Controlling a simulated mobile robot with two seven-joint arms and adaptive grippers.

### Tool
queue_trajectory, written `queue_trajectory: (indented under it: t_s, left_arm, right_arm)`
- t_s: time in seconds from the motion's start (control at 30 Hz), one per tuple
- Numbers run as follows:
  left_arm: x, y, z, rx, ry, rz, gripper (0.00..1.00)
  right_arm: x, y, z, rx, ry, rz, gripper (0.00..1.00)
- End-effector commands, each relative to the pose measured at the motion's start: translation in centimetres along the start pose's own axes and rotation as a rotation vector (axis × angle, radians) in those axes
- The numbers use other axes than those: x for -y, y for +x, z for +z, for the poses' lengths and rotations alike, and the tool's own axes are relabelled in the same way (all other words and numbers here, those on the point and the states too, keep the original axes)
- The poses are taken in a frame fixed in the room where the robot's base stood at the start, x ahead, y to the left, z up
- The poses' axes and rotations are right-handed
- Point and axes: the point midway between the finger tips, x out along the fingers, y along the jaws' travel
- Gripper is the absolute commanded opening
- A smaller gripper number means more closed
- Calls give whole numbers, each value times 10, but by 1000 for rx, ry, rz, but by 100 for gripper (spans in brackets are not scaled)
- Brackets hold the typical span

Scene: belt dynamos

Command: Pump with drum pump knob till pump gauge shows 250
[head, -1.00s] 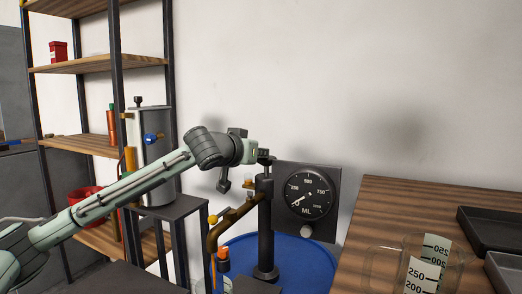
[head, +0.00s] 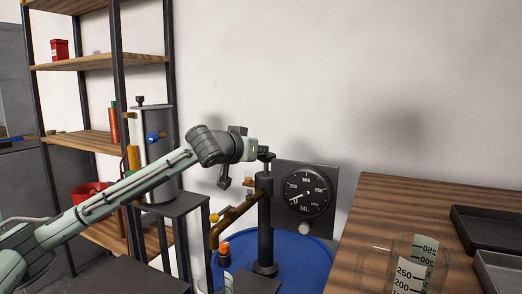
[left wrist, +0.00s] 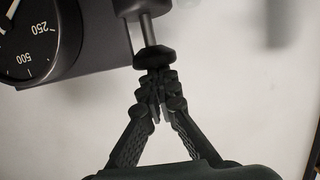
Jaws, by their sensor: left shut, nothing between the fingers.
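The drum pump is a dark upright column (head: 265,225) on a blue drum (head: 310,262), with a brown spout pipe (head: 232,218) to its left. Its dark knob (left wrist: 154,57) sits on a grey rod in the left wrist view. My left gripper (left wrist: 158,82) is shut and empty, its fingertips close against the knob's end; I cannot tell whether they touch. In the head view the left gripper (head: 262,151) is at the pump's top. The round black pump gauge (head: 307,194) is right of the column, its needle pointing lower left near 0. My right gripper is out of view.
A wooden table (head: 400,210) at right holds clear measuring beakers (head: 412,270) and dark trays (head: 490,230). A shelf rack (head: 85,138) stands at left. A grey cylinder device (head: 155,165) stands on a dark stand behind my arm. The wall behind is bare.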

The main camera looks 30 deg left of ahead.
Motion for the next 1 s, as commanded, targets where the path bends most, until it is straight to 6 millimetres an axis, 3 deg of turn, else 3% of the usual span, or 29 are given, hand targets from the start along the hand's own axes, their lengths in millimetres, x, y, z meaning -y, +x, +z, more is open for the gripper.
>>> queue_trajectory:
  t_s: [0.2, 0.27, 0.7, 1.0]
  left_arm:
    - [3, 1, -18, 2, 1, 1, 0]
    - [4, -6, -14, 0, 3, 1, 0]
    - [4, -83, -15, -3, 3, 0, 0]
    - [4, -99, -17, -3, 1, 1, 0]
  right_arm:
    - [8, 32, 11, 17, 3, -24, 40]
    - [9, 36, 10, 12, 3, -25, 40]
    - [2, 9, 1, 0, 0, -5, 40]
    - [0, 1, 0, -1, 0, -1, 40]
